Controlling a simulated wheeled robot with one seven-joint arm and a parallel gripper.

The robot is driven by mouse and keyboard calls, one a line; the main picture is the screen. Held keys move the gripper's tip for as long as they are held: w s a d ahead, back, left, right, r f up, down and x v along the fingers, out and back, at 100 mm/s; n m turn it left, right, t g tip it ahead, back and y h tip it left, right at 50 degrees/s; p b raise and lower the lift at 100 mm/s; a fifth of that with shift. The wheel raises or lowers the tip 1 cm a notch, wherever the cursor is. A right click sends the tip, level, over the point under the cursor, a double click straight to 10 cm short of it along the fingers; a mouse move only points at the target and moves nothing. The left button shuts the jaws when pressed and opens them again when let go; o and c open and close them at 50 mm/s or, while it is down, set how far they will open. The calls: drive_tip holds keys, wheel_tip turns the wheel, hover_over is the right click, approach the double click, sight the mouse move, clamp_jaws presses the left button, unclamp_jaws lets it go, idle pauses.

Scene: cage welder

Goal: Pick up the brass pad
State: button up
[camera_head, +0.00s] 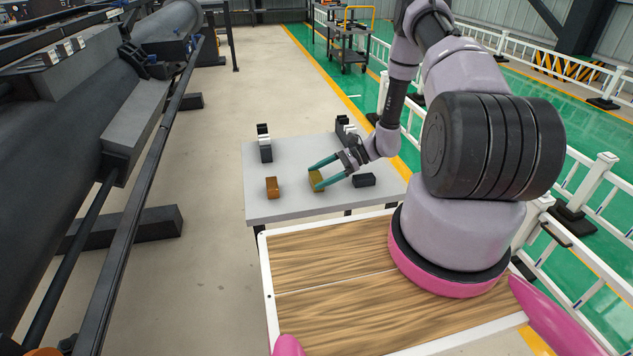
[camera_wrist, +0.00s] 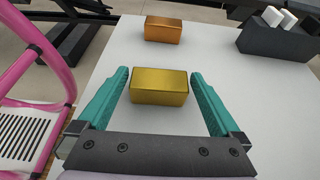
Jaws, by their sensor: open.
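The brass pad (camera_wrist: 160,87) is a yellow-gold block on the light grey table (camera_head: 290,203). In the head view the brass pad (camera_head: 316,181) is partly covered by my gripper's fingers. My gripper (camera_head: 322,174) has two teal fingers. In the wrist view my gripper (camera_wrist: 163,90) is open, with one finger on each side of the brass pad. I cannot tell the exact height of the fingers above the table.
A copper-orange block (camera_head: 273,188) lies left of the brass pad; it shows beyond it in the wrist view (camera_wrist: 164,29). A black block (camera_head: 364,180) sits to the right. Dark holders with white pieces (camera_head: 265,141) stand at the back. The table's front strip is clear.

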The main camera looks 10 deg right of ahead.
sight(311, 180)
drive_tip(key=x, duration=0.4)
drive_tip(key=c, duration=1.6)
